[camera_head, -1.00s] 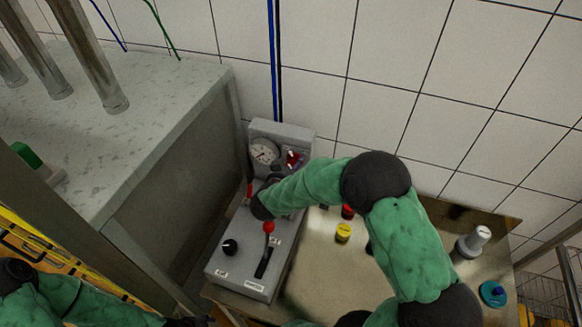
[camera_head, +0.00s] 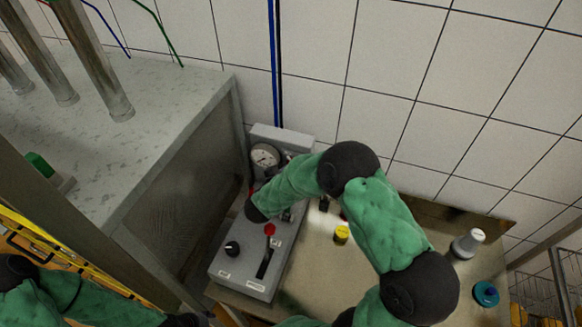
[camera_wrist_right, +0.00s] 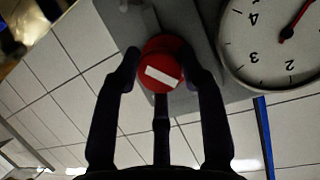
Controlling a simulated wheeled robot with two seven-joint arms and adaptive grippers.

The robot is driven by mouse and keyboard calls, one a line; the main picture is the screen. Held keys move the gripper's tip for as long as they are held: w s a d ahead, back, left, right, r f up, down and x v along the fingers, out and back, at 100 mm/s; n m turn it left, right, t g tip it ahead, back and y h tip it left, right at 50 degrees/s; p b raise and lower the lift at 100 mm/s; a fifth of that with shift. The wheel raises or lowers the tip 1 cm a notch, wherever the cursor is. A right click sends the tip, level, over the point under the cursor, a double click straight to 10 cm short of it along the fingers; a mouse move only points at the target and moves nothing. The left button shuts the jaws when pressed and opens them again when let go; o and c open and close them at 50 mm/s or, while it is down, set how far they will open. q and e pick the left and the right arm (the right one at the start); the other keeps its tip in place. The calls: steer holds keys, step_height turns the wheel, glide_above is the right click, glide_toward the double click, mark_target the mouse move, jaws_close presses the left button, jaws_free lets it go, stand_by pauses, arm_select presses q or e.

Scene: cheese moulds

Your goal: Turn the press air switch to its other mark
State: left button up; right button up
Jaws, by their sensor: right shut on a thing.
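In the right wrist view a round red switch knob (camera_wrist_right: 162,72) with a white bar sits on the grey panel beside the gauge. The white bar lies slightly tilted across the knob. My right gripper (camera_wrist_right: 160,66) is shut on this knob, with fingers at both sides and one below. In the head view my right forearm covers the knob and the gripper. The grey control box (camera_head: 225,270) stands on the bench. My left gripper (camera_head: 185,320) is at the bottom edge of the head view, mostly cut off; its jaws are unclear.
The box also carries a pressure gauge (camera_head: 264,156), a red-ball lever (camera_head: 269,230) and a black knob (camera_head: 232,248). A yellow-capped item (camera_head: 341,234), a white-topped bottle (camera_head: 468,243) and a teal item (camera_head: 486,293) stand on the bench. A grey-topped block (camera_head: 150,110) is at left.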

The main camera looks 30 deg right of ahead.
steer(key=shift+w+r+n+p, duration=0.25)
steer(key=shift+r+n+p, duration=0.05)
steer(key=shift+p, duration=0.15)
steer(key=shift+d, duration=0.1)
steer(key=o, duration=1.1)
steer(key=shift+o, duration=0.2)
steer(key=shift+f, duration=0.1)
steer(key=shift+s, duration=0.1)
steer(key=v, duration=1.2)
steer(key=shift+a, duration=0.2)
steer(key=shift+f, duration=0.15)
